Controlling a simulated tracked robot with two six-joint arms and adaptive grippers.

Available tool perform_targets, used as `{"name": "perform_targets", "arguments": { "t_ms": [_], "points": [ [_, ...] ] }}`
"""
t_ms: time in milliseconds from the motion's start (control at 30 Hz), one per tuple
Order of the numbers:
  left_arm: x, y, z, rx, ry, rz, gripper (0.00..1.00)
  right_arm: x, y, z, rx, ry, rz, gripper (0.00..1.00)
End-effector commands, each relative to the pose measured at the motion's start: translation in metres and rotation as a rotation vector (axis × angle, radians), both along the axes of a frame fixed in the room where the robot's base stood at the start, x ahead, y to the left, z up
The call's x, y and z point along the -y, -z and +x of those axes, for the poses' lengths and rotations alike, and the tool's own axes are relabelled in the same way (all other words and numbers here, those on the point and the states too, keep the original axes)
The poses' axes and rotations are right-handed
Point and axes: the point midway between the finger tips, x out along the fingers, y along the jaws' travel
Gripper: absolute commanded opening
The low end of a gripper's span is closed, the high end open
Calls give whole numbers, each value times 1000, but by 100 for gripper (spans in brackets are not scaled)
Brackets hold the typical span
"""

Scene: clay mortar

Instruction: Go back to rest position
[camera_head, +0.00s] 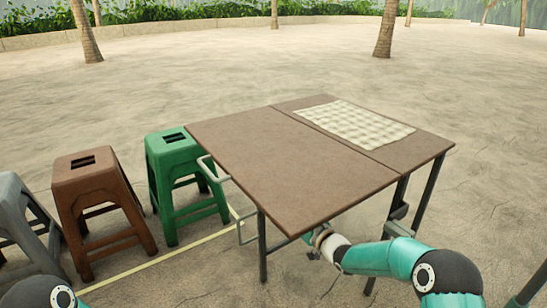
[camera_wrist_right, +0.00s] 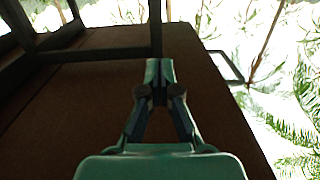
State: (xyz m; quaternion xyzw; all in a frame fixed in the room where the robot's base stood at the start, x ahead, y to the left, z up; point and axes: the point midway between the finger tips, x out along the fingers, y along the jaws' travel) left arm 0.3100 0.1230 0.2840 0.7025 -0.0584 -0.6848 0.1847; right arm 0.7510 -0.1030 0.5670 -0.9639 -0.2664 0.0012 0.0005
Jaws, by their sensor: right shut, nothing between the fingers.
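My right arm (camera_head: 400,265) comes in from the lower right, and its wrist is at the near edge of the folding table (camera_head: 290,165). In the head view the table edge hides most of my right gripper. In the right wrist view my right gripper (camera_wrist_right: 160,72) is shut and empty, with its fingers together in front of a brown panel (camera_wrist_right: 70,110) that looks like the table's underside. Part of my left arm (camera_head: 42,290) shows in the lower left corner; my left gripper is outside the frame. No clay mortar is visible.
A checkered cloth (camera_head: 355,122) lies on the table's far right part. A green stool (camera_head: 180,150), a brown stool (camera_head: 90,180) and a grey stool (camera_head: 12,200) stand to the left. Dark table legs (camera_head: 262,245) are close to my right wrist. Open ground lies beyond the table.

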Motion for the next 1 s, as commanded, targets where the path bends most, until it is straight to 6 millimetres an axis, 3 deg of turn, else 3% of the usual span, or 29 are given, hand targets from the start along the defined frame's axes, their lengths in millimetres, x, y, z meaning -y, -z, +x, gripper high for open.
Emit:
{"name": "perform_targets", "arguments": {
  "t_ms": [67, 133, 267, 367, 467, 600, 800, 1000],
  "points": [
    [0, 0, 0, 0, 0, 0, 0, 11, 6, 0, -11, 16, 0, 0],
    [0, 0, 0, 0, 0, 0, 0, 13, 25, -11, -64, 18, 9, 0],
    [0, 0, 0, 0, 0, 0, 0, 19, 83, -46, -252, 61, 51, 0],
    [0, 0, 0, 0, 0, 0, 0, 24, 138, -90, -456, 112, 74, 0],
    [0, 0, 0, 0, 0, 0, 0, 26, 190, -146, -678, 166, 85, 0],
    [0, 0, 0, 0, 0, 0, 0, 27, 243, -236, -973, 226, 78, 0],
    [0, 0, 0, 0, 0, 0, 0, 25, 275, -343, -1287, 274, 50, 0],
    [0, 0, 0, 0, 0, 0, 0, 23, 282, -429, -1533, 299, 11, 0]
  ]
}}
